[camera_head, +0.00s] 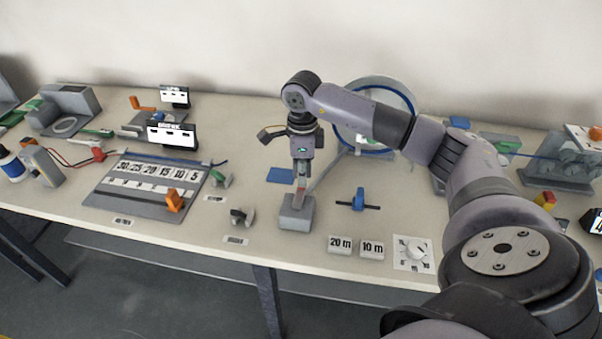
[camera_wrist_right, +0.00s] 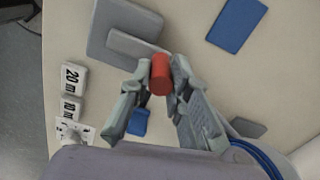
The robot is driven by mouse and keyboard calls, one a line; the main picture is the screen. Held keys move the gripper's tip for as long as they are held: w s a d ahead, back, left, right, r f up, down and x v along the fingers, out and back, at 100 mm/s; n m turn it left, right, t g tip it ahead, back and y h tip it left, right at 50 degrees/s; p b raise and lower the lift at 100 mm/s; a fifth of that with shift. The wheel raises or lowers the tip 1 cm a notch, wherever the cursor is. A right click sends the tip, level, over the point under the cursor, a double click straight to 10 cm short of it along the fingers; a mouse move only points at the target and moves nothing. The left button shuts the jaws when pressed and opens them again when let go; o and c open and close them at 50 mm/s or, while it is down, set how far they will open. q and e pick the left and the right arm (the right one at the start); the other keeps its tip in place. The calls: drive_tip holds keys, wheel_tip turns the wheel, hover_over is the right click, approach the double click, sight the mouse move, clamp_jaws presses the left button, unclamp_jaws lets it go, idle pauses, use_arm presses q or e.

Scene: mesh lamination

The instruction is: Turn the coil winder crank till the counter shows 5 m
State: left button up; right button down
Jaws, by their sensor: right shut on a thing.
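My right gripper (camera_head: 301,190) points down at the middle of the table, above a grey block (camera_head: 296,216). In the right wrist view its fingers (camera_wrist_right: 158,82) are closed on a red cylindrical knob (camera_wrist_right: 160,72), which looks like the crank's handle. A grey plate and bar (camera_wrist_right: 118,42) lie just beyond the knob. The winder's ring with blue coil (camera_head: 399,97) stands behind my right arm, which hides part of it. A display at the right edge (camera_head: 597,222) is cut off; a digit like 4 shows, and I cannot tell if it is the counter. My left gripper is not in view.

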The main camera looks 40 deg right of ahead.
drive_tip(key=shift+r, duration=0.1)
drive_tip(key=c, duration=1.5)
unclamp_jaws()
wheel_tip(320, 180, up, 12)
drive_tip(key=shift+f, duration=0.1)
idle(0.8)
